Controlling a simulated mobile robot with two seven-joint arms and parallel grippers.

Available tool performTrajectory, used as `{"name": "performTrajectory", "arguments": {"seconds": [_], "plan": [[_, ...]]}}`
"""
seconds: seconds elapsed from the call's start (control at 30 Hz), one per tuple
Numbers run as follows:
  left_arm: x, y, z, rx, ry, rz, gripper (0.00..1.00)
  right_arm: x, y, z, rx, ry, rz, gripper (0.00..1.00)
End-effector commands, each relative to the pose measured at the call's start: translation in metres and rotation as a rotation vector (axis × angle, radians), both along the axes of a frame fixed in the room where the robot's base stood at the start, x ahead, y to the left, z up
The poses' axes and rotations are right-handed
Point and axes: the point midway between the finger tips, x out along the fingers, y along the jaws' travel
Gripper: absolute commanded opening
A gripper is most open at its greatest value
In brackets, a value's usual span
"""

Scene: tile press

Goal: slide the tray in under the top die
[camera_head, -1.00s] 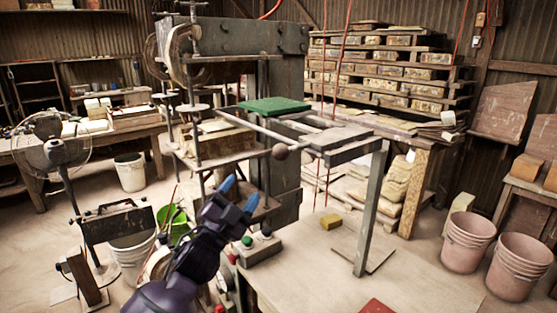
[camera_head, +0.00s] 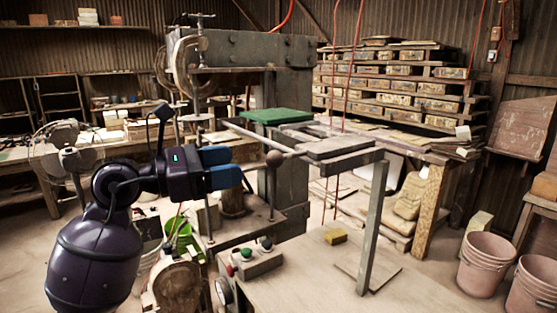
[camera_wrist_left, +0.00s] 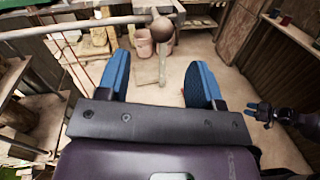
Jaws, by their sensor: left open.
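The tray (camera_head: 340,145) looks like a flat grey frame on a raised stand right of the press. A round knob (camera_head: 274,158) on a rod is at its near left side; the knob also shows in the left wrist view (camera_wrist_left: 162,27). A green pad (camera_head: 276,115) lies behind the rod. My left gripper (camera_head: 226,166) is open and empty, left of the knob and apart from it, fingers pointing right. In the wrist view the knob is beyond the gap between the fingers. I cannot make out the top die. My right gripper (camera_wrist_left: 262,111) shows small in the wrist view.
The press frame (camera_head: 240,50) stands behind my left gripper. A metal leg (camera_head: 371,230) carries the stand's right end. Pink buckets (camera_head: 484,263) stand at the right.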

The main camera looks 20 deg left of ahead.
Motion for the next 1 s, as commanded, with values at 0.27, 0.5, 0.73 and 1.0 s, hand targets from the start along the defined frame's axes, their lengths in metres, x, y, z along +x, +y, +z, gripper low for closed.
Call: {"name": "performTrajectory", "arguments": {"seconds": [0.27,0.5,0.73,1.0], "plan": [[0.010,-0.014,-0.002,0.027,-0.003,-0.011,0.60,-0.001,0.000,0.001,0.002,0.003,-0.001,0.43],[0.036,-0.045,-0.002,0.024,-0.001,-0.012,0.60,0.003,0.001,0.007,0.003,-0.004,-0.001,0.43],[0.058,-0.070,-0.003,0.024,-0.001,-0.011,0.60,0.009,0.002,0.013,0.004,-0.018,0.002,0.43],[0.069,-0.083,-0.003,0.027,-0.002,-0.009,0.60,0.010,0.002,0.016,0.004,-0.023,0.001,0.43]]}}
